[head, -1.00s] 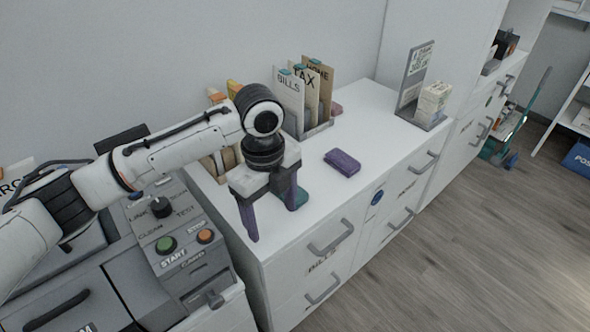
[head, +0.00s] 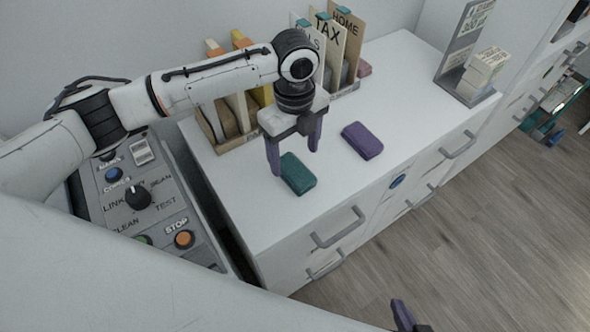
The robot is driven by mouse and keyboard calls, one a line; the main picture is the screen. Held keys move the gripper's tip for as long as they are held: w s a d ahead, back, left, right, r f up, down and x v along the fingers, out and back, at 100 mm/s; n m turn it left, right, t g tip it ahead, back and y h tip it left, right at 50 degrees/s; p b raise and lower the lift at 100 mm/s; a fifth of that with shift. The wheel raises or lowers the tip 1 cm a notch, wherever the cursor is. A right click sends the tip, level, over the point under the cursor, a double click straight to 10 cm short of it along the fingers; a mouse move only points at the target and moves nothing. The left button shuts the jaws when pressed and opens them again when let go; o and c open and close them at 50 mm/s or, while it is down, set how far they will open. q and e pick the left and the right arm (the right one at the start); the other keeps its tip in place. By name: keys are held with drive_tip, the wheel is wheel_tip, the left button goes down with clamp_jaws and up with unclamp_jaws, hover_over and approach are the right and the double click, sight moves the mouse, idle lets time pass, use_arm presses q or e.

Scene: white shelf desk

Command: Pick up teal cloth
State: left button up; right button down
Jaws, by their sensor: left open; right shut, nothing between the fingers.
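The teal cloth (head: 298,174) is a small folded block lying on the white desk top (head: 340,195), left of a purple cloth (head: 362,140). My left gripper (head: 294,164) points down with its purple fingers apart, just behind and over the teal cloth. The fingers straddle its far end in the picture; I cannot tell whether they touch it. Nothing is held. My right gripper (head: 403,316) shows only in part at the bottom edge, over the floor, away from the cloth.
File holders with folders marked TAX (head: 327,45) and HOME stand behind the gripper. A control panel (head: 140,195) is at the left. A grey stand with paper stacks (head: 483,72) is at the right. Desk top right of the purple cloth is clear.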

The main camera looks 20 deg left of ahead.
sight(295, 169)
use_arm(q)
wheel_tip(295, 169, down, 4)
drive_tip(key=shift+f, duration=0.2)
drive_tip(key=c, duration=1.2)
drive_tip(key=shift+c, duration=0.2)
drive_tip(key=shift+r, duration=0.15)
wheel_tip(295, 169, up, 10)
drive_tip(key=o, duration=0.3)
drive_tip(key=shift+d, duration=0.1)
drive_tip(key=shift+c, duration=0.5)
